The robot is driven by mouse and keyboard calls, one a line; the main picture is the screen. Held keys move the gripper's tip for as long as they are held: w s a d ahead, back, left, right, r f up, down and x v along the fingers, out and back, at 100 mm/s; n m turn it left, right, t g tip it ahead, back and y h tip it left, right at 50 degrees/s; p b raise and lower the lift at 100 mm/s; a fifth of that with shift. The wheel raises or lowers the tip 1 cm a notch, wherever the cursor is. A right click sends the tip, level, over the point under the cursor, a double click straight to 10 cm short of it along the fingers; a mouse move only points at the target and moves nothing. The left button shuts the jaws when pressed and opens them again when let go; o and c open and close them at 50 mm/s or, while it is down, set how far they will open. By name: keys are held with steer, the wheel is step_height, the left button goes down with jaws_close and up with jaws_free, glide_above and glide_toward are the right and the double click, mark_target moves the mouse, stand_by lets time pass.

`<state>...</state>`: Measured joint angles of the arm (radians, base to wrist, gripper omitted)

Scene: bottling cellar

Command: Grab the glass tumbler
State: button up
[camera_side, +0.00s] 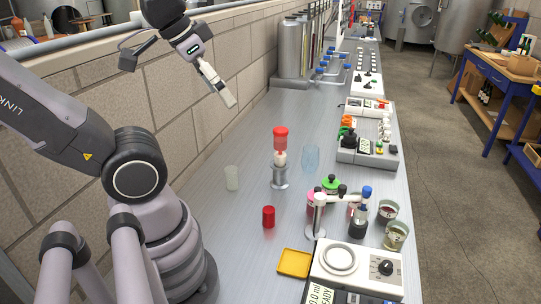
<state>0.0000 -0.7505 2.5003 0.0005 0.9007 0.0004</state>
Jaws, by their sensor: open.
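A clear, pale blue glass tumbler (311,158) stands upright on the metal bench, just right of a metal stand with a red-topped piece. A whitish translucent cup (232,178) stands to the left, nearer the wall. My gripper (231,102) is up in the air near the block wall, well above and to the left of the tumbler. Its pale fingers point down and to the right; it is open and empty, touching nothing.
The metal stand (280,175) is between the cup and the tumbler. A red cylinder (268,216), a yellow tray (295,263) and a white stirrer device (357,270) are in front. Glasses with liquid (396,236) stand at right. The bench behind the tumbler is clear.

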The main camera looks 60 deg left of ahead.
steer(key=o, duration=0.4)
stand_by(0.3)
